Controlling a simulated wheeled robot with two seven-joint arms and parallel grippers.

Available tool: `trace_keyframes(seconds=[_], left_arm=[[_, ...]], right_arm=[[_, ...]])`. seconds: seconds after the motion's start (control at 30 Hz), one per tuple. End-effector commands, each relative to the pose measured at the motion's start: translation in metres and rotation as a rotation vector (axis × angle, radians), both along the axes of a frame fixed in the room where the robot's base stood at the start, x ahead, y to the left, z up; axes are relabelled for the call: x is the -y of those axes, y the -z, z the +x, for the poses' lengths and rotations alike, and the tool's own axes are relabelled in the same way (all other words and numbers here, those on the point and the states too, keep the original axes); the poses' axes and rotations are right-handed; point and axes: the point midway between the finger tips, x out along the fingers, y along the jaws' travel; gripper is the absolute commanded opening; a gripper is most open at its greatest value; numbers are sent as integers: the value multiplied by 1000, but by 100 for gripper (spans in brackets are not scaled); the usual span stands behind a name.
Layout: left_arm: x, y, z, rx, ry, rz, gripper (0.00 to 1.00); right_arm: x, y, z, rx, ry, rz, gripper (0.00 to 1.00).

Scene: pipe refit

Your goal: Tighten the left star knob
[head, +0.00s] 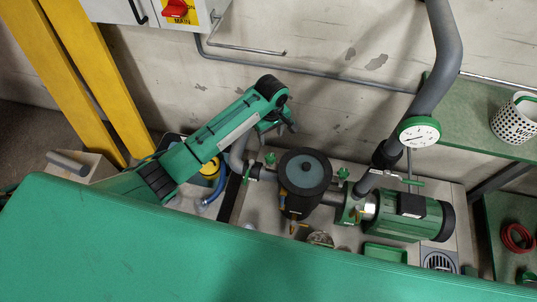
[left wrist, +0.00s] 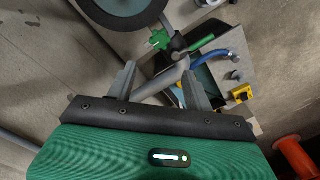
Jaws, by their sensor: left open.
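The left star knob (head: 270,158) is small and green and stands on the pipework left of a dark round housing (head: 305,172). A second green star knob (head: 343,173) stands right of that housing. My left gripper (head: 278,128) is above and behind the left knob in the head view, apart from it. In the left wrist view my open left gripper (left wrist: 160,85) has a grey pipe (left wrist: 166,78) showing between its fingers. The green left knob (left wrist: 158,40) shows beyond the fingertips, next to the housing's dark disc (left wrist: 122,4). My right gripper is not in view.
A green motor (head: 405,215) and a grey riser pipe with a white gauge (head: 419,132) stand on the right. A blue hose (head: 214,192) and a yellow item (head: 211,168) lie left of the pipework. A green shelf (head: 480,110) holds a white perforated basket (head: 515,120).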

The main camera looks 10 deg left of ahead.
Motion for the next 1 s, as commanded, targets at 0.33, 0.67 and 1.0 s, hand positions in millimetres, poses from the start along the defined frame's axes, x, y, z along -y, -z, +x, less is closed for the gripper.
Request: trace_keyframes(seconds=[0.33, 0.67, 1.0], left_arm=[[-1, 63, -1, -4, -1, 2, 52], [0, 122, -1, -3, 0, 0, 52], [0, 135, -1, 0, 1, -1, 52]], right_arm=[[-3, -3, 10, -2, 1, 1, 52], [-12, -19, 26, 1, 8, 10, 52], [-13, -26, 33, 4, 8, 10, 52]])
